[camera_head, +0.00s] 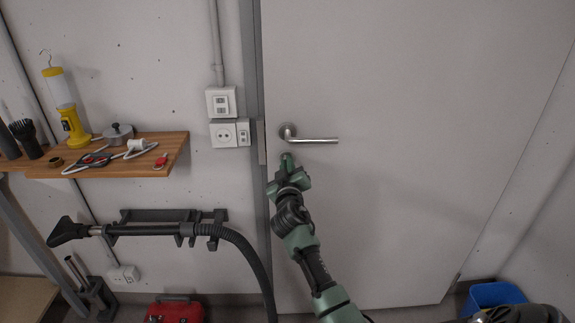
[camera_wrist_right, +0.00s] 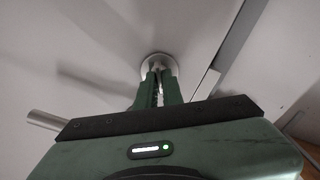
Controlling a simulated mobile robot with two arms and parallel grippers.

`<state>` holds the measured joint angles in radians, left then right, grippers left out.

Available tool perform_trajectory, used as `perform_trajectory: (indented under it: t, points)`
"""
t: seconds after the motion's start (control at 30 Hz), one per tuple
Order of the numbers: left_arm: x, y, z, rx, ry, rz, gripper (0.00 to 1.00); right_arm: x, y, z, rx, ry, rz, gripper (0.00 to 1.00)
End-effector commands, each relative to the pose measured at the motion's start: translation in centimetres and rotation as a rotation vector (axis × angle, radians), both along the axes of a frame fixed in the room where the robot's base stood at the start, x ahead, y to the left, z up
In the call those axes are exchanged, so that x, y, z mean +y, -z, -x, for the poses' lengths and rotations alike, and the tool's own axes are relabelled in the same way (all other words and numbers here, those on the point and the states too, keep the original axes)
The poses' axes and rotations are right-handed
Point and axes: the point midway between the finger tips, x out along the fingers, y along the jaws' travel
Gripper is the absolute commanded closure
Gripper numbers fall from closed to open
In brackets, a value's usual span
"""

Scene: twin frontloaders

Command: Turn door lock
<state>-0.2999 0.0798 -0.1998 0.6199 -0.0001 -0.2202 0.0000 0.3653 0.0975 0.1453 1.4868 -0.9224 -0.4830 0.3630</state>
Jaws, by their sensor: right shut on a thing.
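The grey door (camera_head: 420,130) is closed. Its silver lever handle (camera_head: 315,140) sticks out level to the right from a round rosette. My right gripper (camera_head: 287,160) is at the door just below the handle. In the right wrist view its two green fingers (camera_wrist_right: 160,78) are shut on the door lock, in front of the round silver lock plate (camera_wrist_right: 157,61). The lock's knob is mostly hidden between the fingers, so its angle cannot be told. The end of the lever handle also shows in the wrist view (camera_wrist_right: 45,120). My left gripper is not in view.
A wooden shelf (camera_head: 170,150) with a yellow lamp (camera_head: 73,125) and tools is on the left wall. A vacuum hose (camera_head: 240,245) hangs below it. A red case (camera_head: 175,311) and a blue bin (camera_head: 495,296) stand on the floor. Space before the door's right side is mostly clear.

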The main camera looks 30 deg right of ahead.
Motion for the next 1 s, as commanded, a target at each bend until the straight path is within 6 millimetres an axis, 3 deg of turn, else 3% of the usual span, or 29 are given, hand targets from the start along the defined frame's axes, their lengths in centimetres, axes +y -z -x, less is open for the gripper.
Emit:
perform_trajectory:
  t: [1.0]
  points:
    - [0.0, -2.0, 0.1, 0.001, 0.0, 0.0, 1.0, 0.2, 0.2, -0.1, 0.47, -0.001, 0.767, 1.0]
